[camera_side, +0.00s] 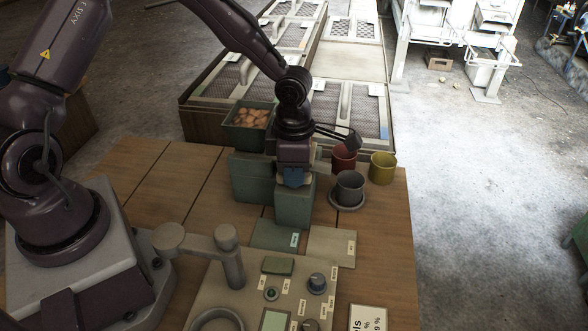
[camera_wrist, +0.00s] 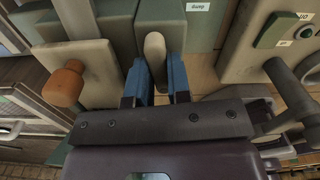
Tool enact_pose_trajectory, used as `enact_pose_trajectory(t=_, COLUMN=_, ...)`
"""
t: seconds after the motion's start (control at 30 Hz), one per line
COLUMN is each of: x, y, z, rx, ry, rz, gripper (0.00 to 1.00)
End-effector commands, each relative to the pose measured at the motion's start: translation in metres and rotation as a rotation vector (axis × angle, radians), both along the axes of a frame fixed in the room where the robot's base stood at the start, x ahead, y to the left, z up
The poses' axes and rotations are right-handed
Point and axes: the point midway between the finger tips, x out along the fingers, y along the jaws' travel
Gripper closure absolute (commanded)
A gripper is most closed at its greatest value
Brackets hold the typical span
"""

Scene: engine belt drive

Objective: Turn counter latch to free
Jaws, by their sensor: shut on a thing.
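The counter latch appears to be a pale, round-ended lever (camera_wrist: 155,52) in front of a grey-green block in the wrist view. My gripper (camera_wrist: 157,85) has its two blue fingers on either side of the lever's lower part and is shut on it. The lever stands roughly upright in that picture. In the side view my gripper (camera_side: 293,178) is low against the front of the grey-green box (camera_side: 294,209), and the latch is hidden there by the gripper.
An orange-brown knob (camera_wrist: 65,82) on a pale plate is left of the fingers. A grey cup (camera_side: 349,187), a red cup (camera_side: 343,158) and a yellow cup (camera_side: 383,168) stand to the right. A bin (camera_side: 243,141) is behind. A control panel (camera_side: 235,291) lies in front.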

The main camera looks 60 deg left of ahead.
Motion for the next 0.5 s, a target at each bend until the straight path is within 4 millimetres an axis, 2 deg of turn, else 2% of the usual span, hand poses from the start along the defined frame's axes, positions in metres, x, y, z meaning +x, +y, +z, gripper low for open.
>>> enact_pose_trajectory(t=0.23, x=0.0007, y=0.0001, z=0.0006, rx=0.000, ry=-0.002, rz=-0.115, gripper=1.00)
enact_pose_trajectory(t=0.5, x=0.0008, y=0.0002, z=0.0006, rx=0.001, ry=-0.002, rz=-0.162, gripper=1.00)
